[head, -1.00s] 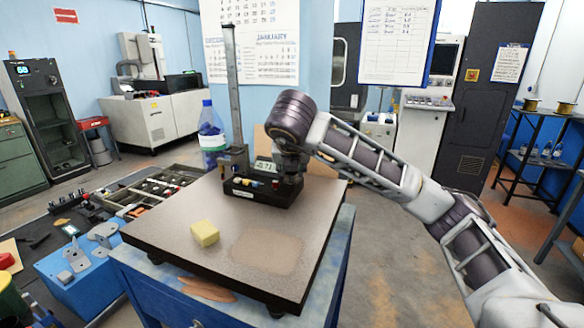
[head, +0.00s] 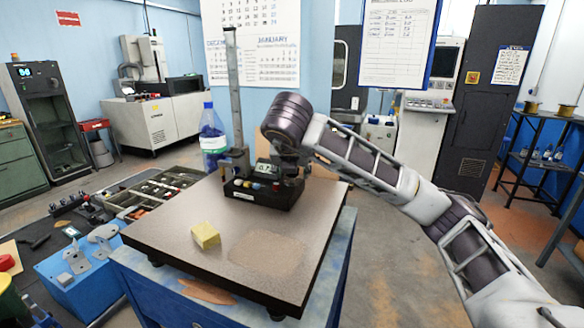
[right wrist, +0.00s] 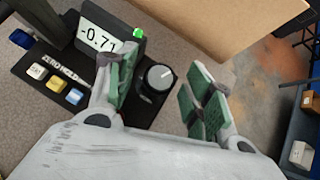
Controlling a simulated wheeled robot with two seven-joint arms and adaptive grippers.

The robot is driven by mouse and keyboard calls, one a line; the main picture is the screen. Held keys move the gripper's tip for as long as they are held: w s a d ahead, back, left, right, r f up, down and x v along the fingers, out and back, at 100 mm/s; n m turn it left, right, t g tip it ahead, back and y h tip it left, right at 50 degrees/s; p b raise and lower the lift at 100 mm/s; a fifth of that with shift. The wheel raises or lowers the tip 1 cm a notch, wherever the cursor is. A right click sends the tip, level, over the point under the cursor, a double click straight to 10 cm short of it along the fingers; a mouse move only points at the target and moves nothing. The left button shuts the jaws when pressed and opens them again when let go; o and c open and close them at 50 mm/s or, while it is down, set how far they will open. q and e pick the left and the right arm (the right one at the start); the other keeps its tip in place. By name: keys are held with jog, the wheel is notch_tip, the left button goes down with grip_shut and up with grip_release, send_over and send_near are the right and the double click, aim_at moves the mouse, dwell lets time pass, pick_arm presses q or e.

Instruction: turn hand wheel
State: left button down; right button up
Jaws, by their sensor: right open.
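The measuring stand has a black base (head: 262,194) and a tall grey column (head: 233,90) at the back of the granite plate. In the right wrist view its display (right wrist: 100,38) reads about -0.71, with a green light beside it. The hand wheel, a round dark knob (right wrist: 158,77) with a white mark, sits at the base's right side. My right gripper (right wrist: 165,88) is open, one green-padded finger on each side of the knob; I see a gap on the right, and cannot tell about touch on the left. In the head view my wrist hides the knob. My left gripper is out of view.
The granite plate (head: 185,235) rests on a blue stand and carries a yellow block (head: 205,235). A blue bottle (head: 212,138) stands behind, left of the column. A cardboard-coloured panel (right wrist: 225,25) is close to the fingers in the wrist view. White, yellow and blue buttons line the base.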

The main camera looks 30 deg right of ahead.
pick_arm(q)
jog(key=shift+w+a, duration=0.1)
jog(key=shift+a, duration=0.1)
pick_arm(e)
jog(key=shift+s+a+r, duration=0.1)
jog(key=shift+s+r, duration=0.05)
jog(key=shift+r, duration=0.05)
jog(key=shift+s+a+r, duration=0.2)
jog(key=shift+s+r, duration=0.1)
jog(key=shift+r, duration=0.1)
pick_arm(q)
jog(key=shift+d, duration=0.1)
pick_arm(e)
jog(key=v, duration=1)
dwell(1.0)
jog(key=shift+s+r, duration=0.1)
jog(key=shift+s, duration=0.1)
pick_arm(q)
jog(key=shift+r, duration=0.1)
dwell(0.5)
